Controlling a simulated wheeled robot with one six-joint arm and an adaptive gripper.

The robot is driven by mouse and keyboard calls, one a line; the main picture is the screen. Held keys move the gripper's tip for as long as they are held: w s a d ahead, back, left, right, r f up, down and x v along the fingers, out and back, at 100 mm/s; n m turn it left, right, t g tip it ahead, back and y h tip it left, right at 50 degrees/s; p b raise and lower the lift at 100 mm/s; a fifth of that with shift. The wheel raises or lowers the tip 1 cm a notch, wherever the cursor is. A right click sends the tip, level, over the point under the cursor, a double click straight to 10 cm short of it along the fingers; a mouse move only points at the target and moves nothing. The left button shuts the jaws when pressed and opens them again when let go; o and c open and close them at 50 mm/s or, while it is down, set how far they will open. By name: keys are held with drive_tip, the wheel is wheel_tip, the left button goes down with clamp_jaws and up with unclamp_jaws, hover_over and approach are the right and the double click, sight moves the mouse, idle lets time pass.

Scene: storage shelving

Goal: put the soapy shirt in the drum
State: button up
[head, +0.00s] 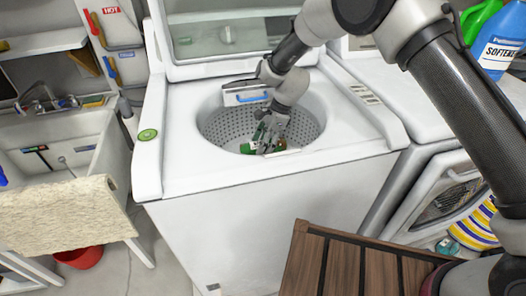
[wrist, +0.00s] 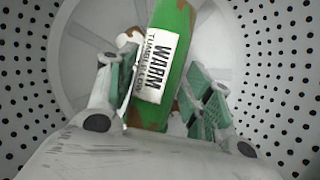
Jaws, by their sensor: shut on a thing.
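The shirt (wrist: 177,30) shows as a green folded cloth with brown patches and a white label reading WARM; I cannot tell whether suds are on it. My gripper (wrist: 160,97) is shut on it, with one green finger pad on each side. In the head view my gripper (head: 267,138) reaches down inside the drum (head: 222,128) of the open top-loading washer. Bits of the shirt (head: 246,148) show beside the fingers, low in the drum. I cannot tell whether it touches the drum floor.
The washer's raised lid (head: 225,45) stands behind the opening. A sink (head: 50,140) and a beige slab or cloth (head: 60,212) are at left. A front-loading machine (head: 445,190), with bottles (head: 497,45) on top, is at right. A slatted wooden top (head: 345,270) is in front.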

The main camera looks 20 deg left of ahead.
drive_tip(key=shift+f, duration=1.7)
drive_tip(key=shift+f, duration=0.15)
drive_tip(key=shift+f, duration=0.15)
drive_tip(key=o, duration=1.1)
drive_tip(key=v, duration=1.2)
drive_tip(key=shift+r, duration=0.3)
drive_tip(key=shift+w, duration=0.1)
